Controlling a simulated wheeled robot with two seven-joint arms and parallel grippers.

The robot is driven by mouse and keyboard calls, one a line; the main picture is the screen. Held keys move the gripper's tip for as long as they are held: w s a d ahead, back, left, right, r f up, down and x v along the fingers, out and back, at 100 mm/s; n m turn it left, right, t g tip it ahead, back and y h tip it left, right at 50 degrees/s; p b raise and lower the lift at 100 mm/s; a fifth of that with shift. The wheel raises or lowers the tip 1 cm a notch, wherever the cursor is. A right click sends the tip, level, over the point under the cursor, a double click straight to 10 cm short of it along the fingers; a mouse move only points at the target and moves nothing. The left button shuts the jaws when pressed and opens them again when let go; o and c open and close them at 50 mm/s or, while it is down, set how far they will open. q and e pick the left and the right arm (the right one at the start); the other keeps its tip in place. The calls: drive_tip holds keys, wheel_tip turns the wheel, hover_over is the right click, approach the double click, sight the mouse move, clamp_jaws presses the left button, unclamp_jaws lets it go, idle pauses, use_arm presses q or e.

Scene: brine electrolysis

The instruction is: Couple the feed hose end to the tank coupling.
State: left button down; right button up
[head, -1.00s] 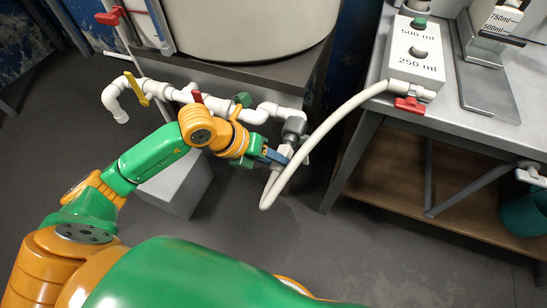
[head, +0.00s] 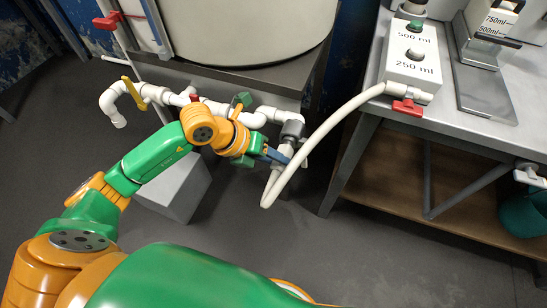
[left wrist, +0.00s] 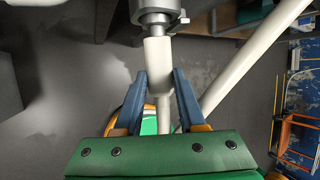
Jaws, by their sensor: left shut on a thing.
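My left gripper (head: 276,155) has its blue fingers closed on the white feed hose end (head: 279,163), just below the tank coupling. In the left wrist view, the hose end (left wrist: 157,66) is a white sleeve between the two blue fingers (left wrist: 161,95). It points straight at the grey tank coupling (left wrist: 156,16), lined up with its narrower metal neck. The sleeve's rim meets or nearly meets that neck; I cannot tell how far it is seated. In the head view, the grey coupling (head: 292,130) hangs at the right end of the white pipe. My right gripper is out of view.
The white hose (head: 322,130) loops up to a dosing box (head: 412,62) with a red valve on the bench (head: 460,118). White piping (head: 182,97) with yellow, red and green handles runs below the large tank (head: 245,30). A grey block (head: 175,185) stands on the floor.

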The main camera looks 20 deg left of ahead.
use_arm(q)
drive_tip(key=shift+w, duration=0.55)
idle(0.8)
drive_tip(key=shift+c, duration=2.1)
unclamp_jaws()
